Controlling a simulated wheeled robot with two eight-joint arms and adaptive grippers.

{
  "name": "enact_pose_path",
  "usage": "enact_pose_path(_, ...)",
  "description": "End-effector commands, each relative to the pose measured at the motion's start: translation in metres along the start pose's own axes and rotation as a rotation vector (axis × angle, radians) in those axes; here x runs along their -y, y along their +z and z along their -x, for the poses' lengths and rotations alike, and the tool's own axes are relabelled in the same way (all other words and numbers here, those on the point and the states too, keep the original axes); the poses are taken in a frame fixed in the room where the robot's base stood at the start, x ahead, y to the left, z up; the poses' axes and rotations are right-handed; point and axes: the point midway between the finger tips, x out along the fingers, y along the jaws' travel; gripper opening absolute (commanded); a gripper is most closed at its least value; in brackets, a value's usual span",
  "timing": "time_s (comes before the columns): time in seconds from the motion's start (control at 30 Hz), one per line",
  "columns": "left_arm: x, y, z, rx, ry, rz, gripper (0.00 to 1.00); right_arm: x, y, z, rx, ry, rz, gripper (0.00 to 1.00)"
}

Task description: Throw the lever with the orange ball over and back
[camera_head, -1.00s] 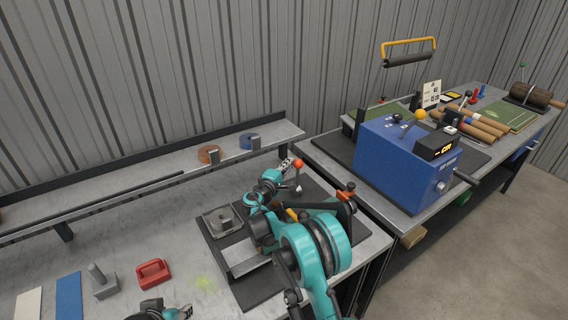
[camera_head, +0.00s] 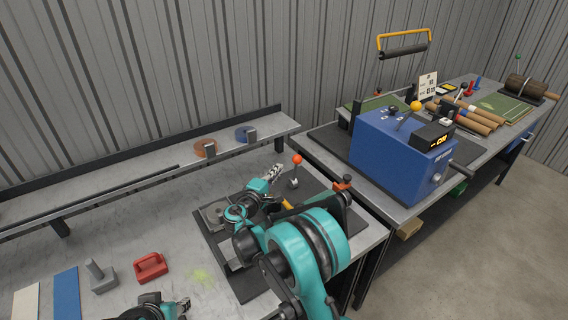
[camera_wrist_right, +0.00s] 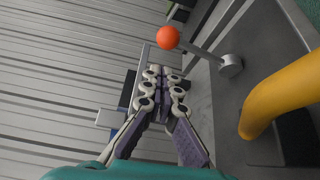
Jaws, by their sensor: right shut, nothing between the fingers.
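The lever with the orange ball (camera_head: 297,160) stands on a dark base plate (camera_head: 313,187) on the near bench, nearly upright in the head view. In the right wrist view the ball (camera_wrist_right: 168,37) is at the top and its rod runs down right to a round grey pivot (camera_wrist_right: 231,66). My right gripper (camera_head: 278,170) is shut and empty, just left of the lever and apart from it. Its closed fingers (camera_wrist_right: 164,72) point toward the ball's side in the wrist view. My left gripper (camera_head: 186,304) is at the bottom edge, mostly cut off; its jaw opening is unclear.
A yellow curved bar (camera_wrist_right: 285,90) is close right of the fingers in the wrist view. A red-topped clamp (camera_head: 342,184) stands right of the lever. A blue machine (camera_head: 385,155) with a yellow-orange ball knob (camera_head: 416,106) is on the far bench. A red block (camera_head: 150,267) lies left.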

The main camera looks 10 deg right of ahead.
Motion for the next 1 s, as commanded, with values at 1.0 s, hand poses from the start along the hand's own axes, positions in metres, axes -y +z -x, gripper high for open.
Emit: enact_pose_path(1.0,0.000,0.000,0.000,0.000,0.000,0.000,0.40,-0.018,0.059,0.036,0.033,-0.187,-0.126,0.00)
